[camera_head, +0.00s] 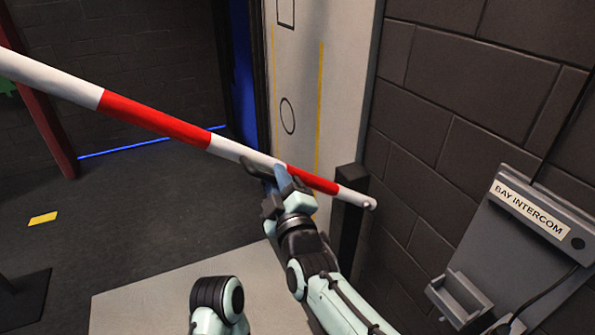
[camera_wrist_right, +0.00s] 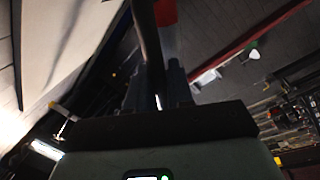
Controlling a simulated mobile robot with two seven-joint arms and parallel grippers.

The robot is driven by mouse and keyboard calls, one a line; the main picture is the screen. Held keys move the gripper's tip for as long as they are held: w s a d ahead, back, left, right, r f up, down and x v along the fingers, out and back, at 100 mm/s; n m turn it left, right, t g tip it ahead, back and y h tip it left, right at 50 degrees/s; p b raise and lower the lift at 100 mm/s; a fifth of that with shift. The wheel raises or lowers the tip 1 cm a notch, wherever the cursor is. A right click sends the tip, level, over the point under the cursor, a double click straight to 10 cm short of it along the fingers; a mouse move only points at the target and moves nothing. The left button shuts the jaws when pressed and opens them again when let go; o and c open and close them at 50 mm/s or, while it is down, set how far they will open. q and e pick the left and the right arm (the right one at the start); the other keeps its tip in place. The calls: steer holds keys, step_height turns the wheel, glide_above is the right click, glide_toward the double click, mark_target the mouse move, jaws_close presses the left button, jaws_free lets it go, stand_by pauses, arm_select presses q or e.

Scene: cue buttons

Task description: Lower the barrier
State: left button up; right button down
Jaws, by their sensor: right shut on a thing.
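The barrier is a long red-and-white striped pole (camera_head: 155,120). In the head view it slopes from the upper left down to a rounded white end at the right. My right gripper (camera_head: 272,178) is shut on the pole, near the start of its last red band. Part of the pole also shows between the dark fingers in the right wrist view (camera_wrist_right: 166,14). A dark post (camera_head: 350,215) stands by the pole's right end; I cannot tell whether they touch. My left gripper is not in view.
A grey box labelled BAY INTERCOM (camera_head: 528,212) is on the dark block wall at the right. A pale panel (camera_head: 340,90) with yellow lines stands behind the pole. The dark floor (camera_head: 130,215) at the left is mostly clear, with a yellow mark (camera_head: 43,218).

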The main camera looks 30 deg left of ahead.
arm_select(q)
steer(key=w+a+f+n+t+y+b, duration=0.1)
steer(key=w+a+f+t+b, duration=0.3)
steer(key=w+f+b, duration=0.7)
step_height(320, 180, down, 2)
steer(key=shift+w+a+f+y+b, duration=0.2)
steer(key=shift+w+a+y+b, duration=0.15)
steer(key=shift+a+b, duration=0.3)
arm_select(e)
steer(key=s+a+f+n, duration=0.1)
steer(key=s+f+n, duration=0.1)
steer(key=f, duration=0.5)
steer(key=s+a+f+n+g+y, duration=0.1)
steer(key=f+n, duration=0.3)
steer(key=f, duration=0.4)
steer(key=s+a+f+n+y, duration=0.1)
steer(key=s+a+f+n, duration=0.1)
steer(key=f, duration=0.5)
steer(key=shift+s+a+f+n, duration=0.15)
steer(key=shift+s+a+n, duration=0.15)
steer(key=shift+n, duration=0.2)
steer(key=shift+f, duration=0.1)
steer(key=c, duration=1.1)
jaws_free()
steer(key=shift+c, duration=0.2)
steer(key=shift+s+d, duration=0.1)
steer(key=shift+d, duration=0.05)
